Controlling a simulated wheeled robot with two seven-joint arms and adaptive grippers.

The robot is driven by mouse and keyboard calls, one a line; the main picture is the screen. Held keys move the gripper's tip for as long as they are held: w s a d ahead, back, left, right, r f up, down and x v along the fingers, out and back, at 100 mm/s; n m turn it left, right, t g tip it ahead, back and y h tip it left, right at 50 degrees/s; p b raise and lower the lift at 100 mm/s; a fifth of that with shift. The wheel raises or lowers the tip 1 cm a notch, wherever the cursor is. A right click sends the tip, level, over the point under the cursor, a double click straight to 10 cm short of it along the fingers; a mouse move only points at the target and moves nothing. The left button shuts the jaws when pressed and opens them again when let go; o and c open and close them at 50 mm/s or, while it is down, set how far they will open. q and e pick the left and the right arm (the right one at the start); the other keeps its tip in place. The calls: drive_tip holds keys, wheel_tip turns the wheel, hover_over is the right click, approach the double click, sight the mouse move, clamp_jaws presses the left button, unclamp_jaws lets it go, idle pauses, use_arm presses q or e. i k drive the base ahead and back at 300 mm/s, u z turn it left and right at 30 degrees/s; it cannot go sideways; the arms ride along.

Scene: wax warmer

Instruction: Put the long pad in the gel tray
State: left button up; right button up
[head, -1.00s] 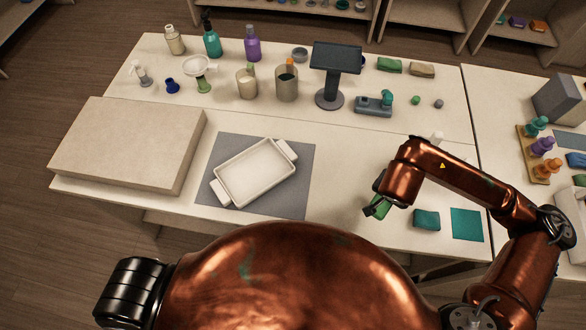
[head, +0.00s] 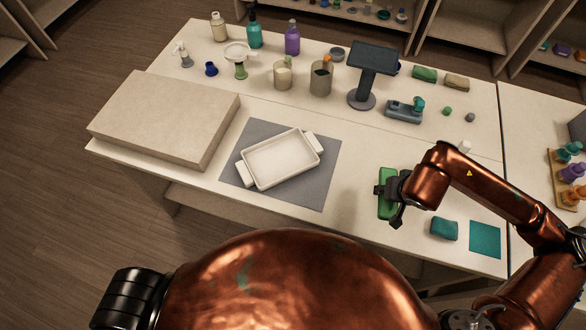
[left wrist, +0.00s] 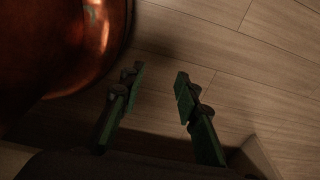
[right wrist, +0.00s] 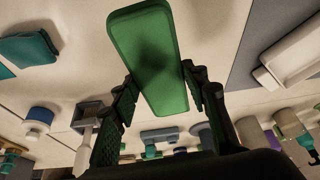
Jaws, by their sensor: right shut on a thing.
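The long pad is green and oblong (head: 387,208). My right gripper (head: 389,190) is shut on it, to the right of the grey mat. In the right wrist view the green pad (right wrist: 148,55) stands out lengthwise between the two fingers (right wrist: 160,95). The gel tray (head: 281,159) is white, shallow and rectangular with two end handles, and looks empty. It sits at an angle on the grey mat, left of my right gripper. Part of the tray shows in the right wrist view (right wrist: 292,52). My left gripper (left wrist: 160,90) is open and empty, with wood floor in view beyond it.
A teal block (head: 444,229) and a flat teal square (head: 485,239) lie right of the right gripper. A large beige slab (head: 165,115) is at the left. Bottles, cups and a dark stand (head: 370,75) line the back. Bare table lies between mat (head: 315,190) and gripper.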

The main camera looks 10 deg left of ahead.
sight(280, 159)
drive_tip(key=z, duration=0.2)
drive_tip(key=k, duration=0.1)
drive_tip(key=u, duration=1.05)
drive_tip(key=i, duration=0.5)
